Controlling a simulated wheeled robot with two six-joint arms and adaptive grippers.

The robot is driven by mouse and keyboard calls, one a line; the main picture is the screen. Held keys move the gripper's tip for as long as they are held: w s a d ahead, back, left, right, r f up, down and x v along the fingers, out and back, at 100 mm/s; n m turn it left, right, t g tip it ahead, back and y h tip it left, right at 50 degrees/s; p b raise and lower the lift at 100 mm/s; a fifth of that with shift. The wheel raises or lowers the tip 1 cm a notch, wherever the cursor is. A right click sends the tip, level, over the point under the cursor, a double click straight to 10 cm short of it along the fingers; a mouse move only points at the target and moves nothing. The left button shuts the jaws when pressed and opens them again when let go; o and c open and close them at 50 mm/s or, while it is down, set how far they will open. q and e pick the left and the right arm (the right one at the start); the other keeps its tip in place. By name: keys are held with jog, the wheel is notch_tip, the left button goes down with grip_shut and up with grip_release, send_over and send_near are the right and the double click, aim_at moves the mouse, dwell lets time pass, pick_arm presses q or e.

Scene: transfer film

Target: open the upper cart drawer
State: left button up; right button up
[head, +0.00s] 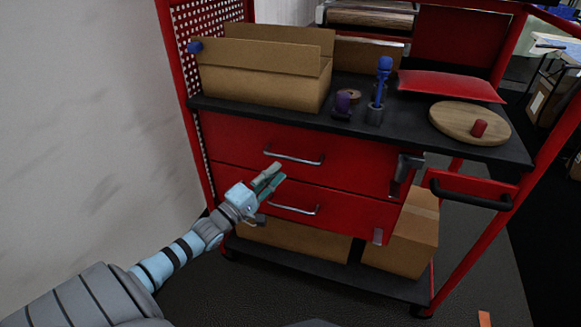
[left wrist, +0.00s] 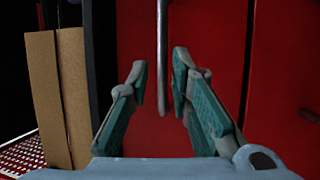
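The cart's upper drawer (head: 225,139) is a red front under the black top and looks closed. Its metal bar handle (head: 295,159) is silver. The lower drawer (head: 345,206) below also looks closed, with a similar handle (head: 297,210). My left gripper (head: 274,177) is open and empty in front of the drawers, by the left end of the upper handle. In the left wrist view, the upper handle (left wrist: 162,60) appears upright between the spread fingertips (left wrist: 160,65), without visible contact. The depth gap is unclear. My right gripper is out of view.
The black cart top (head: 240,107) holds an open cardboard box (head: 265,82), a blue-topped tool (head: 384,75), a red pad (head: 450,86) and a round wooden board (head: 455,122). Cardboard boxes (head: 412,235) sit on the lower shelf. A black push handle (head: 470,199) is at right. A pale wall is left.

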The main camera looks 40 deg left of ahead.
aim_at(291, 157)
pick_arm(q)
jog(key=b+x, duration=0.1)
jog(key=x, duration=0.6)
jog(key=shift+f+b, duration=0.25)
jog(key=shift+b, duration=0.15)
jog(key=shift+w, duration=0.15)
jog(key=c, duration=0.4)
grip_shut()
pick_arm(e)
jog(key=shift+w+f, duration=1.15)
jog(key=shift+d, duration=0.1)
